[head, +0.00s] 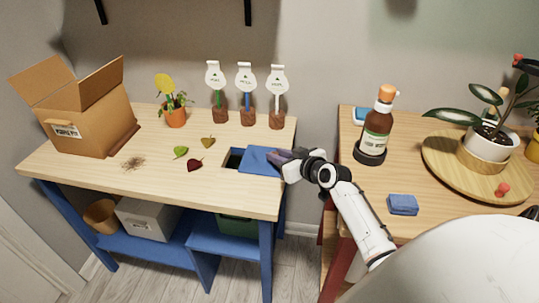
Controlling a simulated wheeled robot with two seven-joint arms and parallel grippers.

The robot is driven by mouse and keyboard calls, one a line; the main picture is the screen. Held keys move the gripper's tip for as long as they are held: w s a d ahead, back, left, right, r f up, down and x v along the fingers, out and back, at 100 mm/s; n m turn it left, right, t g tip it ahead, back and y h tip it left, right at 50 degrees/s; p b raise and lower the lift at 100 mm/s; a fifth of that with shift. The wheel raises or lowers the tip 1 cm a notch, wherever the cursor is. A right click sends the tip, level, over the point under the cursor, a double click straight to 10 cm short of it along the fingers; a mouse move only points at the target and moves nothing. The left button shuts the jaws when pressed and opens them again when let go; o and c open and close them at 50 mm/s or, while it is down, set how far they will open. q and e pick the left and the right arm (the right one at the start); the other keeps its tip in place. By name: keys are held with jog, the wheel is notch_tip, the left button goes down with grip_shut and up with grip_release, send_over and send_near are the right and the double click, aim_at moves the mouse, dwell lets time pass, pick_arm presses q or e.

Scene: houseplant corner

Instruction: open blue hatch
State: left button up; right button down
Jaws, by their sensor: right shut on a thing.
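The blue hatch (258,161) is a flat blue panel set in the right part of the left wooden table's top. A dark opening (234,159) shows along its left side, so the hatch stands partly open. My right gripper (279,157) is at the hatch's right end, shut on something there. The fingertips hide the exact part that is held; it seems to be the hatch's edge or handle. My left gripper is not in view.
Three leaves, including a dark red one (194,165), and a soil patch (134,163) lie left of the hatch. Labelled stakes (246,90) and a potted plant (174,115) stand behind. A cardboard box (85,125) is far left. A bottle (377,130) and blue sponge (403,204) are on the right table.

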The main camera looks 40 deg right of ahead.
jog(key=c, duration=1.6)
grip_release()
jog(key=shift+w, duration=0.1)
notch_tip(320, 180, up, 10)
jog(key=shift+p, duration=0.5)
